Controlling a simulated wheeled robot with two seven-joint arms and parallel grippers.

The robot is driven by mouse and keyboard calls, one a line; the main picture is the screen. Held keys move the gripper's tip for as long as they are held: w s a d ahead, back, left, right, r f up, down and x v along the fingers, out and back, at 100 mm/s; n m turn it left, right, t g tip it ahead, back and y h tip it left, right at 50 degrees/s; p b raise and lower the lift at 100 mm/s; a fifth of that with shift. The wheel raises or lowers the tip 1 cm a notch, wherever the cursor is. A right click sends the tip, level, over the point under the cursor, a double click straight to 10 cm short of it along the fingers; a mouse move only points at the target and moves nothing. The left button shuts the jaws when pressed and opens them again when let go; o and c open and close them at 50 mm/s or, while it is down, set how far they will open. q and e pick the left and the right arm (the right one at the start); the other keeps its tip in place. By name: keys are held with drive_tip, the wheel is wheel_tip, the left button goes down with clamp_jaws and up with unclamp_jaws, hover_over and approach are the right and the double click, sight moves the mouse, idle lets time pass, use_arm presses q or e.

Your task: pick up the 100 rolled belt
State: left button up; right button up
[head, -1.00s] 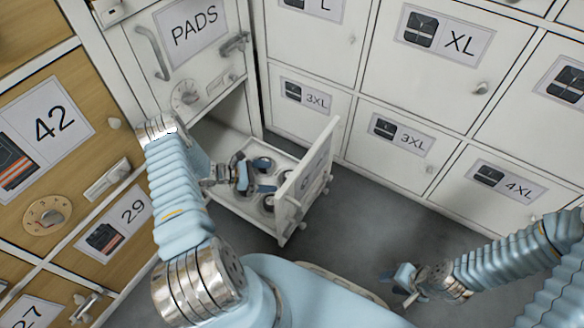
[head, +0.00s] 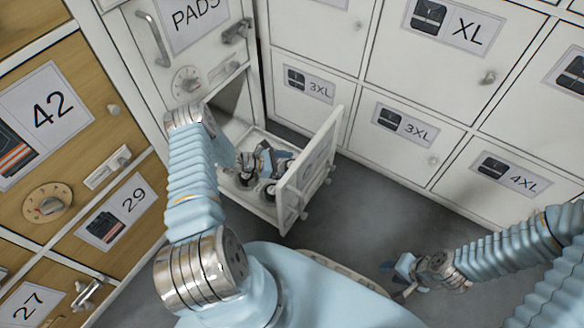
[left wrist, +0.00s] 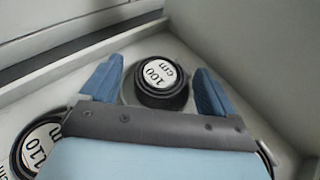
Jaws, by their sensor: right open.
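The 100 rolled belt (left wrist: 158,82) is a dark coil with a white "100 cm" label, in the pulled-out drawer (head: 258,205). My left gripper (left wrist: 157,75) is open, with one blue finger on either side of this belt and a gap showing at each side. In the head view my left gripper (head: 268,160) is over the drawer and hides part of its contents. I cannot tell its exact height over the belt. My right gripper (head: 397,274) is open and empty, low over the grey floor.
A belt marked 110 (left wrist: 38,145) lies close to my left gripper. The drawer's front panel (head: 312,170) rises beside the gripper. White lockers (head: 405,128) stand behind, wooden lockers (head: 75,150) at left. The floor (head: 375,195) is clear.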

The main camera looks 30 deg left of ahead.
use_arm(q)
drive_tip(key=c, duration=0.9)
